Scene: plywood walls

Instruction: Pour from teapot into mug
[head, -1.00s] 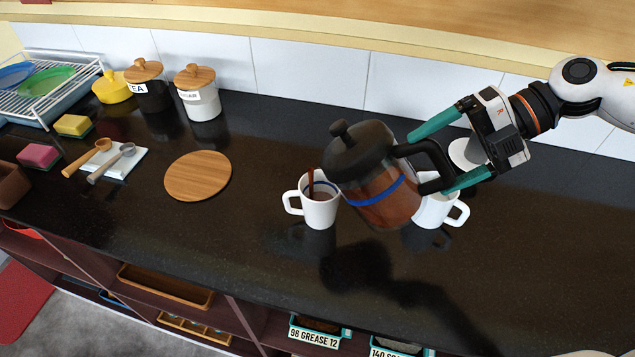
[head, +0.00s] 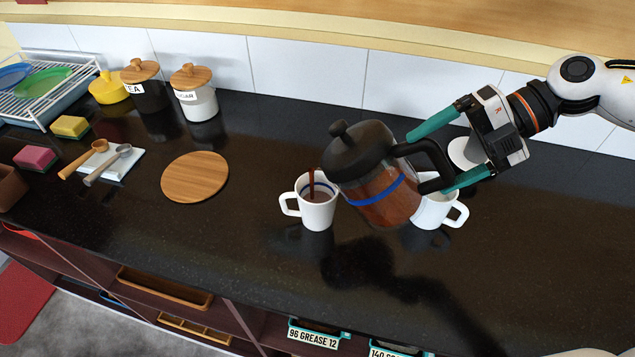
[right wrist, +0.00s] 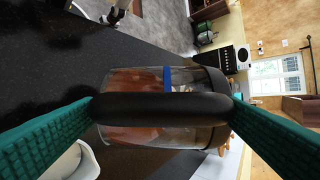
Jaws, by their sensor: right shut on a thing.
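The teapot (head: 377,190) is a glass pot with a black lid, black handle and blue band, partly filled with brown liquid. It is tilted with its spout side toward the left, above the counter. My right gripper (head: 438,154) is shut on its handle; the handle also shows between the teal fingers in the right wrist view (right wrist: 160,106). A brown stream falls from the teapot into the white mug (head: 319,214) with a blue inner line, which stands upright and holds brown liquid. My left gripper is not in view.
A second white mug (head: 436,209) stands behind the teapot, partly hidden. A round wooden board (head: 195,177) lies left of the mug. Canisters (head: 196,98), sponges (head: 70,127), scoops (head: 108,165) and a dish rack (head: 40,92) are farther left. The front right counter is clear.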

